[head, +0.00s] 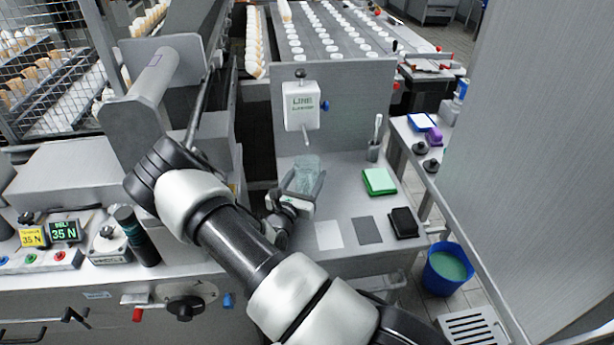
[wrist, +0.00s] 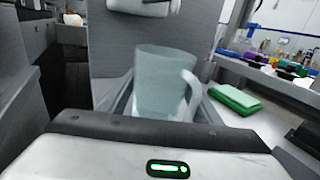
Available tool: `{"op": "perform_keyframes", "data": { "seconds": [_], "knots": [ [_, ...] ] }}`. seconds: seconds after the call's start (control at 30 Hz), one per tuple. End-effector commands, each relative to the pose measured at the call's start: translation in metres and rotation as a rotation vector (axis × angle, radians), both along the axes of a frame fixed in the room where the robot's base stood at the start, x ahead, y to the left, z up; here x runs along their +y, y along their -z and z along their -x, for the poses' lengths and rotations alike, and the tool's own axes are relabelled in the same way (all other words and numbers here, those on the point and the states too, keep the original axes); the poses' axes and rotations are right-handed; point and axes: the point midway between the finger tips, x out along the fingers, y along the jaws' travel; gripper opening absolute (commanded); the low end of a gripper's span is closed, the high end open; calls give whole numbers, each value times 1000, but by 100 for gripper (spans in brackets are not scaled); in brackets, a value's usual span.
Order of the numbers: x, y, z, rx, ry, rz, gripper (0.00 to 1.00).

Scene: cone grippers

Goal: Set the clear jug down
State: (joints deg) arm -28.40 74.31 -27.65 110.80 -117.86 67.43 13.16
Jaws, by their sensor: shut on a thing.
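The clear jug (head: 309,170) is a see-through, pale bluish vessel above the grey counter, below the spout of the white dispenser. In the wrist view the jug (wrist: 162,82) stands upright in front of my gripper, with its handle on the right. My gripper (head: 303,190) is shut on the jug; it also shows in the wrist view (wrist: 160,108), with a finger on each side. The jug's lower part is hidden behind the gripper body, so I cannot tell whether its base touches the counter.
The white dispenser (head: 301,106) hangs on the grey panel just above the jug. A green sponge-like block (head: 379,181), a grey cup with a brush (head: 373,150) and a black pad (head: 404,222) are to the right. White (head: 329,235) and grey (head: 367,230) flat squares lie at the front.

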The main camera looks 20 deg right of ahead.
Motion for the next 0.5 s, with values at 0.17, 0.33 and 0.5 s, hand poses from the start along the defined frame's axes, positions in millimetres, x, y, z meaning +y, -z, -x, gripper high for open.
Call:
{"op": "perform_keyframes", "data": {
  "seconds": [0.17,0.33,0.5],
  "knots": [
    [0,3,0,-1,0,1,24],
    [0,3,0,0,0,0,78],
    [0,3,0,0,0,0,78]
  ]
}}
